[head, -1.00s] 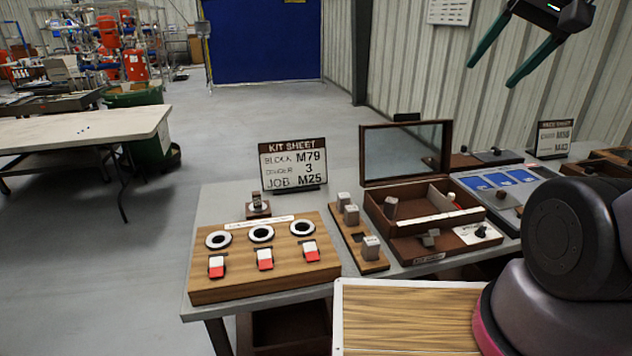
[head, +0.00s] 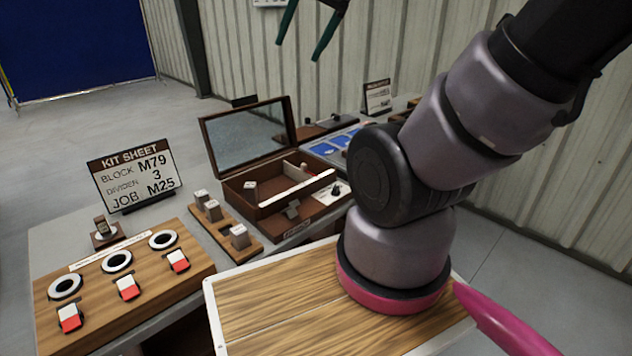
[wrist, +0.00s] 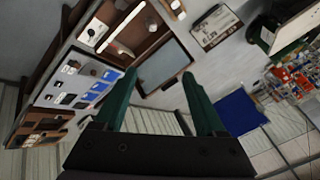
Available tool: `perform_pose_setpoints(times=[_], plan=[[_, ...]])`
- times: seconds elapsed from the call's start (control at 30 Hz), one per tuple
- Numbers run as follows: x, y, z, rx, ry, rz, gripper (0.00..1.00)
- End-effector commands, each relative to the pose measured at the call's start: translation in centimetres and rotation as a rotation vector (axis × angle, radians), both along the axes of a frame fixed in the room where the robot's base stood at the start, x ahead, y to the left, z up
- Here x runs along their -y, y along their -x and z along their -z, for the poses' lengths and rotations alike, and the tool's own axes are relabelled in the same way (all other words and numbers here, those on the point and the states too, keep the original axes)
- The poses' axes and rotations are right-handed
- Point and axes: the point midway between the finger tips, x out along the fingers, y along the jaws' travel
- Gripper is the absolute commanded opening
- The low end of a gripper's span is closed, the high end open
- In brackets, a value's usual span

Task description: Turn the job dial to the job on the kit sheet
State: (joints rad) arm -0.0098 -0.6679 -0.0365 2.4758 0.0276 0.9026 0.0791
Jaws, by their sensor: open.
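The kit sheet (head: 134,175) stands upright at the back left of the bench and reads block M79, divider 3, job M25. It also shows in the wrist view (wrist: 215,27). A small black dial (head: 336,188) sits on a white plate at the right front of the open wooden box (head: 268,208); its markings are too small to read. The plate also shows at the upper left of the wrist view (wrist: 97,33). My gripper (head: 297,50) is open and empty, high above and behind the box, well apart from the dial. Its green fingers show in the wrist view (wrist: 160,75).
A wooden board (head: 190,262) with three rings and red-white switches stands at the left front. A rack (head: 222,232) with several grey blocks is beside the box. My arm crosses the right side.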

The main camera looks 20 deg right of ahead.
Motion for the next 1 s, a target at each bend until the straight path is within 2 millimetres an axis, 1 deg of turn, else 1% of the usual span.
perform_pose_setpoints(times=[0.03, 0.17, 0.2, 0.27, 0.37, 0.47, 0.5, 0.57, 0.6, 0.67, 0.7, 0.77, 0.8, 0.9, 1.0], plan=[[0.3, -1.2, 0.8, -0.045, -0.045, 0.049, 0.72], [1.4, -5.0, 3.2, -0.172, -0.188, 0.24, 0.72], [1.8, -6.2, 4.1, -0.211, -0.227, 0.305, 0.72], [2.5, -7.9, 5.6, -0.269, -0.282, 0.406, 0.72], [3.9, -10.5, 8.5, -0.36, -0.357, 0.583, 0.72], [5.4, -12.8, 11.9, -0.443, -0.414, 0.77, 0.72], [6.1, -13.6, 13.3, -0.472, -0.432, 0.848, 0.72], [7.2, -14.6, 15.6, -0.513, -0.452, 0.966, 0.72], [8.0, -15.3, 17.2, -0.536, -0.462, 1.044, 0.72], [9.2, -16.1, 19.7, -0.568, -0.472, 1.163, 0.72], [10.0, -16.5, 21.3, -0.584, -0.476, 1.246, 0.72], [11.4, -17.0, 23.8, -0.602, -0.475, 1.368, 0.72], [12.3, -17.2, 25.4, -0.609, -0.472, 1.446, 0.72], [14.4, -17.4, 29.0, -0.612, -0.459, 1.623, 0.72], [16.2, -17.4, 31.6, -0.599, -0.442, 1.757, 0.72]])
